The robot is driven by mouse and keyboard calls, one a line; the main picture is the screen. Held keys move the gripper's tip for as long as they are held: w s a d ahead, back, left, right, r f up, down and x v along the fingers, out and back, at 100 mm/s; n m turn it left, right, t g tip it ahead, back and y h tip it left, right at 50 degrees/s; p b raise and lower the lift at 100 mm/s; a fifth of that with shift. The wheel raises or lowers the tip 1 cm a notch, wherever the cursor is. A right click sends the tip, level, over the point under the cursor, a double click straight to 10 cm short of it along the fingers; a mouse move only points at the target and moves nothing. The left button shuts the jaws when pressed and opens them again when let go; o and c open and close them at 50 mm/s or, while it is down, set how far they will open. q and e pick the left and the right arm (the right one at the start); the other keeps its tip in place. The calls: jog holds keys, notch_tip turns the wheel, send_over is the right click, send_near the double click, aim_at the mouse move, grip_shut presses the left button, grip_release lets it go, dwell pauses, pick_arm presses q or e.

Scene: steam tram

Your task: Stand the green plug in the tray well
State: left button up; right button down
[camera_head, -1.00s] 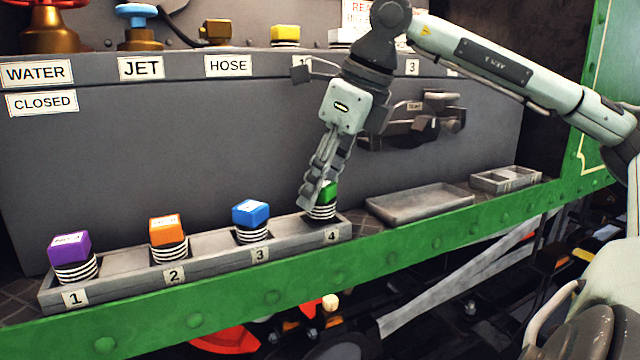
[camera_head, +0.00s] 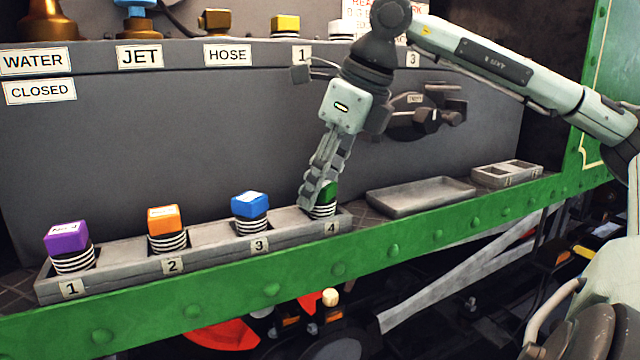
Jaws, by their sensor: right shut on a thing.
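The green plug (camera_head: 331,192) stands in compartment 4 of the long numbered rack (camera_head: 205,264), its striped base in the compartment. My right gripper (camera_head: 316,196) points down at it and is shut on it; its fingers hide much of the plug's left side. A shallow empty grey tray (camera_head: 420,197) lies to the right of the rack on the ledge. A smaller grey tray with wells (camera_head: 507,174) sits farther right. I cannot tell which of these has the task's well. My left gripper is not in view.
Purple (camera_head: 67,237), orange (camera_head: 164,220) and blue (camera_head: 250,205) plugs stand in compartments 1, 2 and 3. A green riveted beam (camera_head: 290,285) runs along the front. A dark latch-like fitting (camera_head: 425,115) juts from the back panel above the shallow tray.

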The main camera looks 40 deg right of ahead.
jog(key=shift+c, duration=1.4)
grip_release()
jog(key=shift+r, duration=0.25)
jog(key=shift+r+p, duration=1)
jog(key=shift+r+p, duration=2.2)
jog(key=shift+r, duration=0.4)
